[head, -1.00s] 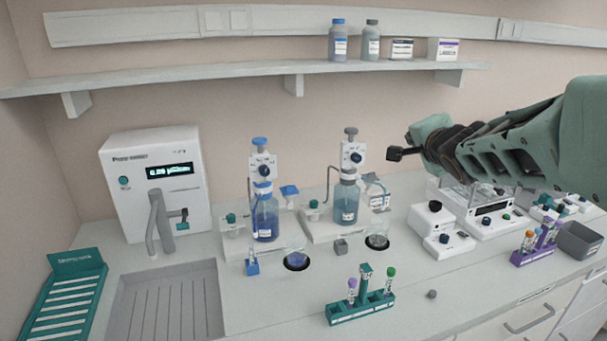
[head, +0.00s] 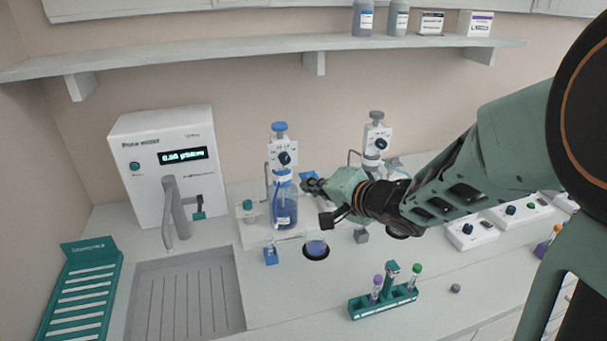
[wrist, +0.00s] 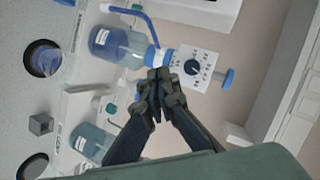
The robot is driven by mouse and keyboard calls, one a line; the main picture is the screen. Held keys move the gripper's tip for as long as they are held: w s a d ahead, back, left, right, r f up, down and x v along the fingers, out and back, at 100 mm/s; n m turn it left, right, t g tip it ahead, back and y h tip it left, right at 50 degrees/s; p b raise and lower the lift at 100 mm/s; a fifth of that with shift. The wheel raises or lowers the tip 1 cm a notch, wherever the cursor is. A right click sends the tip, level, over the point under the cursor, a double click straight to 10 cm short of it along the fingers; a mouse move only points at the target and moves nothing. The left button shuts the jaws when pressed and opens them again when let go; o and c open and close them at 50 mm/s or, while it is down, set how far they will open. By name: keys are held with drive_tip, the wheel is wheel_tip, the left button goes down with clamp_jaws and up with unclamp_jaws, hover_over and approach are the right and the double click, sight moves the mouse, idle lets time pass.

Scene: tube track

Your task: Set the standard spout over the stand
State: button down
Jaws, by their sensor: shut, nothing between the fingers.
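A bottle with blue liquid (head: 284,210) and a blue-topped dispenser head (head: 283,152) stands behind the bench's left ring. A second bottle (wrist: 92,142) has a grey-topped dispenser head (head: 376,138). I cannot read which is the standard. My gripper (head: 310,186) is shut and empty, close to the blue bottle's neck; touching is unclear.
A grey cube (head: 361,236) lies between the rings. A white instrument (head: 168,165) and a sink (head: 187,295) are on the left. A shelf runs above.

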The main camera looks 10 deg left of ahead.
sight(278, 187)
drive_tip(key=w+a+f+b, duration=0.1)
drive_tip(key=w+a+f, duration=0.1)
drive_tip(key=a, duration=0.4)
drive_tip(key=shift+w+f, duration=0.3)
drive_tip(key=shift+f, duration=0.6)
drive_tip(key=shift+s+a+p, duration=0.25)
drive_tip(key=shift+a+p, duration=0.2)
drive_tip(key=shift+a, duration=0.4)
drive_tip(key=shift+d+r, duration=0.1)
drive_tip(key=shift+d, duration=0.05)
drive_tip(key=shift+w+d+p, duration=0.25)
drive_tip(key=shift+d+p, duration=0.4)
drive_tip(key=shift+p, duration=0.05)
drive_tip(key=shift+r, duration=0.1)
